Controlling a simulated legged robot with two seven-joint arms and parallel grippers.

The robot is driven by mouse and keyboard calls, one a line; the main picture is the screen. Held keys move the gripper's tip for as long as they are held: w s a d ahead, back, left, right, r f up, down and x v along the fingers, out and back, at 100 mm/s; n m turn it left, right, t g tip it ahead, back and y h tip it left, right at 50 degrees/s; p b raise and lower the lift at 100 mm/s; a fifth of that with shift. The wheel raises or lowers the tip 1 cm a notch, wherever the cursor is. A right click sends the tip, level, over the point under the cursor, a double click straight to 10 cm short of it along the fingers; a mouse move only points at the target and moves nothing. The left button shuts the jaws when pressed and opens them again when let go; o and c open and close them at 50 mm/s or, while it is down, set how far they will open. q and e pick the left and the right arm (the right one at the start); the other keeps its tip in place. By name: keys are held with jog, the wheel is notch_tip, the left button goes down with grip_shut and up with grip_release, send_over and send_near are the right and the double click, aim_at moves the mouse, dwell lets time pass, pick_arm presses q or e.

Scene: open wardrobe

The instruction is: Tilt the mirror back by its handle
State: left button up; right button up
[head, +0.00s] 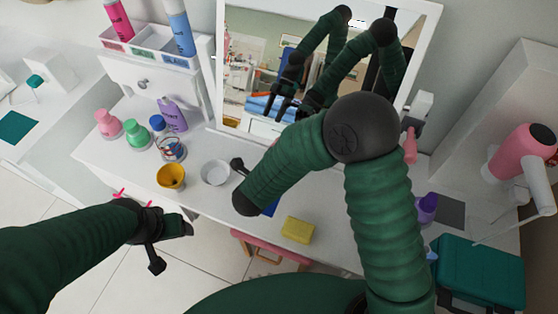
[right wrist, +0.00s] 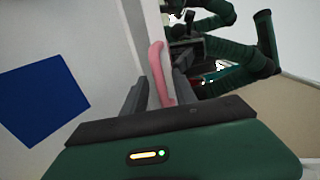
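The mirror (head: 285,50) has a white frame and stands at the back of the white vanity, reflecting my green arms. In the right wrist view, its pink handle (right wrist: 157,65) is on the frame's edge. My right gripper (right wrist: 160,78) has its fingers apart on either side of the handle. Whether a finger touches it I cannot tell. In the head view, my right forearm covers the middle of the mirror's lower edge, and the handle between my fingers cannot be made out. My left gripper (head: 172,246) is open and empty in front of the vanity's left part.
On the vanity are a yellow cup (head: 171,177), a white bowl (head: 215,172), a yellow sponge (head: 297,230), and several bottles. A teal box (head: 480,272) and a pink hair dryer (head: 520,152) are at the right.

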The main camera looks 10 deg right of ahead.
jog(key=p+v, duration=0.1)
jog(key=v, duration=1.5)
jog(key=shift+a, duration=0.25)
jog(key=shift+s, duration=0.1)
jog(key=w+r+n+t+y+p, duration=0.1)
jog(key=w+r+n+y+p, duration=0.1)
jog(key=w+n+y, duration=0.6)
jog(key=s+d+f+n+g, duration=0.2)
jog(key=s+d+n+g, duration=0.2)
jog(key=s+d+n, duration=0.2)
jog(key=s+d+f+n+g+h+p, duration=0.1)
jog(key=s+d+f+n+g, duration=0.2)
jog(key=s+d+n, duration=0.4)
jog(key=shift+d+n+g+h, duration=0.3)
jog(key=shift+d+n+g, duration=0.2)
jog(key=shift+d+n, duration=1.05)
jog(key=shift+a+n, duration=0.2)
jog(key=shift+n, duration=0.15)
